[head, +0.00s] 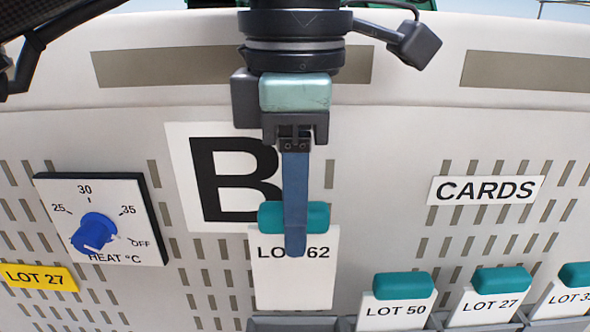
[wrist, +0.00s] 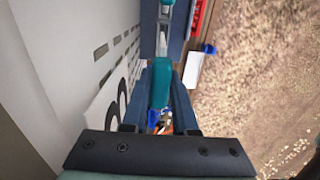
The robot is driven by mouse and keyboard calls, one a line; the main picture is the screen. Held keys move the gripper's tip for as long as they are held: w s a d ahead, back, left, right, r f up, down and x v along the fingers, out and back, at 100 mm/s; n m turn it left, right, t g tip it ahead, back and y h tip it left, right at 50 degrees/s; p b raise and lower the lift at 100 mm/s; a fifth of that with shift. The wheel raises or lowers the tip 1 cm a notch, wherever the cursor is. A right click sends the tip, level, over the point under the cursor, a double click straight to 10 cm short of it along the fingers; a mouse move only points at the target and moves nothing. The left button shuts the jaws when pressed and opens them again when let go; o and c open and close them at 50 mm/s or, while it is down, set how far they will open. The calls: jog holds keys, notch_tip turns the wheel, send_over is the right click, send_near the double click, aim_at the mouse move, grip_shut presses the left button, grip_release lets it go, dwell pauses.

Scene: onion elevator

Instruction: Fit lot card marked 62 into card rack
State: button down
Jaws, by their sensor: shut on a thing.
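The lot card marked 62 (head: 279,280) is white with a teal top grip (wrist: 160,86). It hangs roughly upright in front of the pale panel. My gripper (head: 294,230) is shut on the teal grip, with one blue finger covering part of it and of the printed label. The wrist view shows the grip between both fingers. The grey card rack (head: 292,324) runs along the bottom edge of the head view. The card's lower edge is right at the leftmost visible rack section; I cannot tell whether it is inside the slot.
Cards marked LOT 50 (head: 396,309) and LOT 27 (head: 487,303) stand in the rack to the right, with another partly cut off. A CARDS sign (head: 486,190) is above them. A heat dial (head: 95,231) and a yellow LOT 27 tag (head: 38,277) are at left.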

jog(key=shift+s, duration=0.25)
jog(key=shift+w+f, duration=0.2)
jog(key=shift+f, duration=0.45)
jog(key=shift+s+f, duration=0.1)
jog(key=shift+f, duration=0.95)
jog(key=shift+f+b, duration=1.8)
jog(key=shift+f, duration=0.6)
jog(key=c, duration=0.6)
grip_release()
